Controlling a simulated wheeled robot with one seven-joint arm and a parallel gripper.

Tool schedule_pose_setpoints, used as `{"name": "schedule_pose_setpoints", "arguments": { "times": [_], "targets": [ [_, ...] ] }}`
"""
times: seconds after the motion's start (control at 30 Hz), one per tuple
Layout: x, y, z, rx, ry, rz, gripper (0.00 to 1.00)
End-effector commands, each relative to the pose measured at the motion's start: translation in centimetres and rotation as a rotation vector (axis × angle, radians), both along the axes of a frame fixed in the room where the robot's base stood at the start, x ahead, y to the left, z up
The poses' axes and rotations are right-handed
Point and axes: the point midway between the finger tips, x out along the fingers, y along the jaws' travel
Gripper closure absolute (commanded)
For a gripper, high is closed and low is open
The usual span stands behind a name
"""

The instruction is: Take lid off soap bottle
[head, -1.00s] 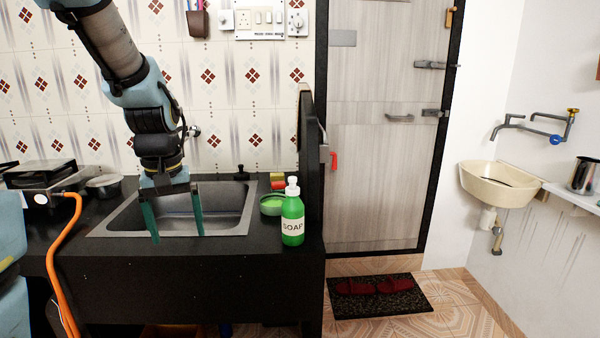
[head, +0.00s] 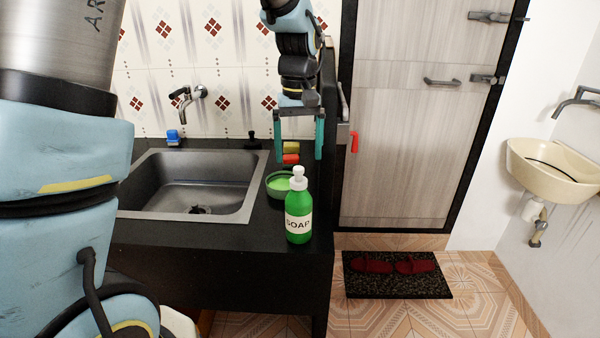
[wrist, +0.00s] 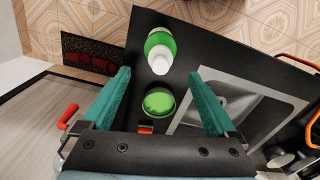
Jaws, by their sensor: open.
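The green soap bottle (head: 298,215) stands upright on the black counter near its front right corner, with a "SOAP" label. Its white lid (head: 298,178) is on top. My gripper (head: 300,158) is open and empty, pointing down, above and behind the bottle in the head view. In the wrist view the bottle (wrist: 160,42) and its white lid (wrist: 161,62) lie ahead, near the top, between the lines of the two teal fingers (wrist: 161,100). The fingers do not touch the bottle.
A green bowl (head: 279,186) sits just behind the bottle, with yellow and red sponges (head: 291,152) further back. The sink (head: 150,168) is to the left. A dark upright panel (head: 329,100) borders the counter's right side. A door (head: 400,150) stands beyond.

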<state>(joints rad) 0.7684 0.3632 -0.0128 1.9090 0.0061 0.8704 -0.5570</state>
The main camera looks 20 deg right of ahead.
Motion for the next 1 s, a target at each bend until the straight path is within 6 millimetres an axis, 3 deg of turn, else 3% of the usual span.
{"name": "schedule_pose_setpoints", "arguments": {
  "times": [0.23, 0.5, 0.8, 1.0],
  "targets": [
    [-0.1, 0.1, -1.7, 0.001, 0.002, 0.000, 0.07],
    [-0.2, 0.1, -5.5, 0.001, 0.002, 0.000, 0.07],
    [-0.1, 0.0, -6.2, -0.001, -0.001, 0.000, 0.07],
    [-0.1, 0.0, -6.2, -0.001, -0.001, 0.000, 0.28]
  ]
}}
